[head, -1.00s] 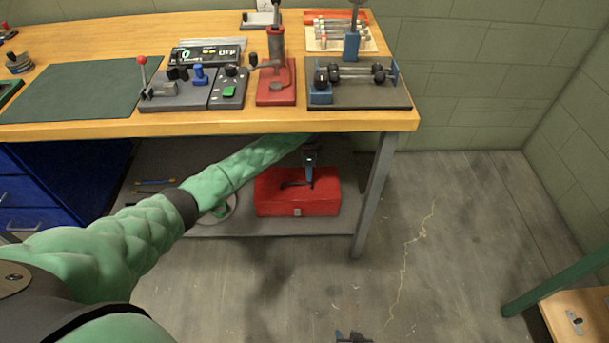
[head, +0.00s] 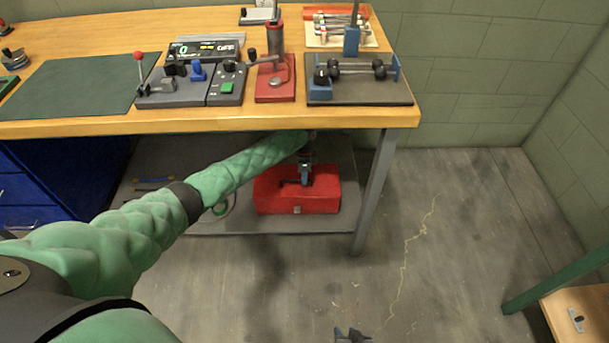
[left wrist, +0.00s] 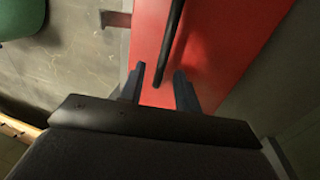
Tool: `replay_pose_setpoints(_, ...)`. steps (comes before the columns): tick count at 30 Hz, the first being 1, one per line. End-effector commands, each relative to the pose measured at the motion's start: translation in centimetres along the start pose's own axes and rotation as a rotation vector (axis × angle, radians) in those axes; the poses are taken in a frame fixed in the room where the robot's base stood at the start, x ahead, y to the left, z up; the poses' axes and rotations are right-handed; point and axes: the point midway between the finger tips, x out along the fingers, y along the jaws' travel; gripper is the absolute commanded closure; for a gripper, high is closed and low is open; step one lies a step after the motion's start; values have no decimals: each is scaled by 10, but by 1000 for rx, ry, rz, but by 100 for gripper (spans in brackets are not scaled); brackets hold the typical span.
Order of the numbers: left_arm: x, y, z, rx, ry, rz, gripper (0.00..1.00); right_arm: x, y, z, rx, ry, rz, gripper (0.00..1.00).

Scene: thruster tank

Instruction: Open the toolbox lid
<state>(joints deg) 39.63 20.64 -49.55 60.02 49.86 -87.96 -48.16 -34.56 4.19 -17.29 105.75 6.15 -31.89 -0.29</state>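The red toolbox (head: 325,201) sits on the low shelf under the workbench with its lid shut. A pale latch (head: 297,209) is on its front face. My left gripper (head: 305,182) reaches down from above to the toolbox top, at the dark handle. In the left wrist view the red lid (left wrist: 225,45) fills the middle, and the black handle bar (left wrist: 171,45) runs toward the gap between the two fingers (left wrist: 160,86). The fingers are apart, and the handle's near end lies between them. Contact cannot be told. My right gripper (head: 352,336) shows only partly at the bottom edge.
The workbench (head: 250,122) overhangs the toolbox and my left forearm passes beneath its edge. A grey table leg (head: 374,190) stands right of the toolbox. Blue drawers (head: 40,190) are at left. The floor (head: 440,240) on the right is clear.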

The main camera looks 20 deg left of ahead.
Motion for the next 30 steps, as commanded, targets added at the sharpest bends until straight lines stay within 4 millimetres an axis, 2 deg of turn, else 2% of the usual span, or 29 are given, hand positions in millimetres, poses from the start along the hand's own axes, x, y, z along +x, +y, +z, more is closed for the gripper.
replay_pose_setpoints(7, 0, 0, 0, 0, 0, -1, 69, 0, -1, 0, 1, 0, -1, 64)
replay_pose_setpoints(12, 0, 0, 0, 0, 0, -1, 100, 0, -1, 0, 1, 0, -1, 64)
replay_pose_setpoints(21, -1, 0, 0, 0, 0, -1, 100, -1, 0, 0, 1, -1, 0, 64)
replay_pose_setpoints(30, -12, -6, 0, 0, 1, -3, 100, -4, -1, -3, 0, -3, 0, 64)
